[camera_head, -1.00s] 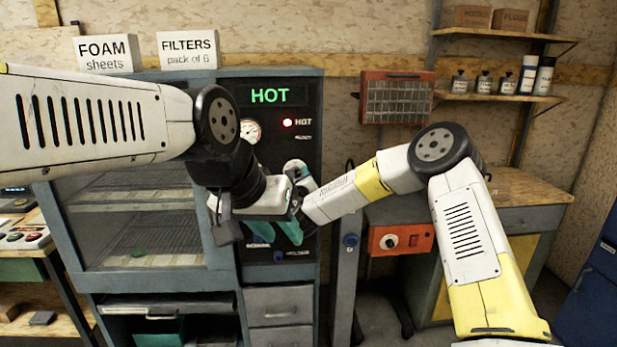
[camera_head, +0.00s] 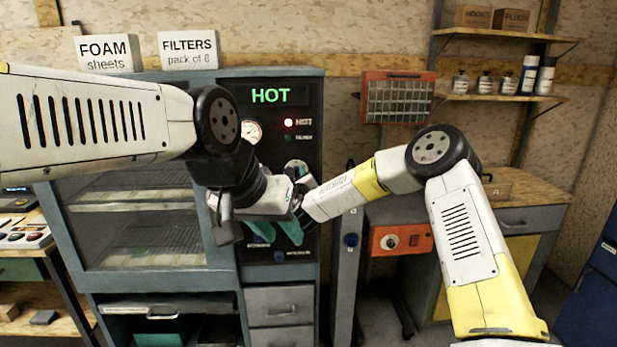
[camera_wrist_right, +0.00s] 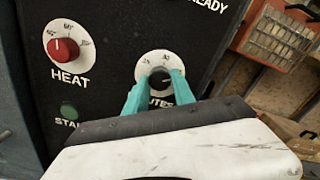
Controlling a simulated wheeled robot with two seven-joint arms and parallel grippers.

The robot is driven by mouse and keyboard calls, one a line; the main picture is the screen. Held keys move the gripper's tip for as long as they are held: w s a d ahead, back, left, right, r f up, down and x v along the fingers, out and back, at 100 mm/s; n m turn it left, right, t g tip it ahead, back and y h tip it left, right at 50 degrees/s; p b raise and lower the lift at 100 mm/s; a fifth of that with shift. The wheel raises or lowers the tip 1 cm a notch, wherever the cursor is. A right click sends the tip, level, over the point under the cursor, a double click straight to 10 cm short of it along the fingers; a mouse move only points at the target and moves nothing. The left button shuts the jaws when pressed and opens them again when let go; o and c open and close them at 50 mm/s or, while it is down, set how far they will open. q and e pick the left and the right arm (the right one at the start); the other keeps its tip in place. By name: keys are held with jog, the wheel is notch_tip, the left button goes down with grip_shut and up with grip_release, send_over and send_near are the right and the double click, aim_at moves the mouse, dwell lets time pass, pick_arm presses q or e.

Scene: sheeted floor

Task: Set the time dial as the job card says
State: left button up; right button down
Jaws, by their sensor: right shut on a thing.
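The time dial, marked with MINUTES partly hidden, is a white disc (camera_wrist_right: 147,65) with a black knob (camera_wrist_right: 161,80) in the right wrist view. The numbers 20 and 30 seem to show on its rim; its exact setting is too small to read. My right gripper (camera_wrist_right: 159,84) has its teal fingers shut on the knob's two sides. In the head view the dial (camera_head: 296,166) shows partly above my right gripper. My left gripper (camera_head: 276,233) hangs lower, open and empty, in front of the panel. No job card is seen.
The red HEAT dial (camera_wrist_right: 64,50) and green START button (camera_wrist_right: 69,111) sit left of the time dial. The display (camera_head: 270,96) reads HOT, with a red lamp (camera_head: 288,122) lit. My left arm covers part of the oven (camera_head: 92,252). A workbench (camera_head: 525,190) stands right.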

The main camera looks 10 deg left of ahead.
jog(key=n, duration=0.7)
jog(key=shift+a+n, duration=0.1)
jog(key=shift+n, duration=0.2)
jog(key=n, duration=0.3)
jog(key=shift+n, duration=0.3)
jog(key=n, duration=0.3)
jog(key=shift+n, duration=0.4)
jog(key=n, duration=0.4)
jog(key=shift+s, duration=0.1)
jog(key=shift+f+n, duration=0.1)
jog(key=shift+n, duration=2.3)
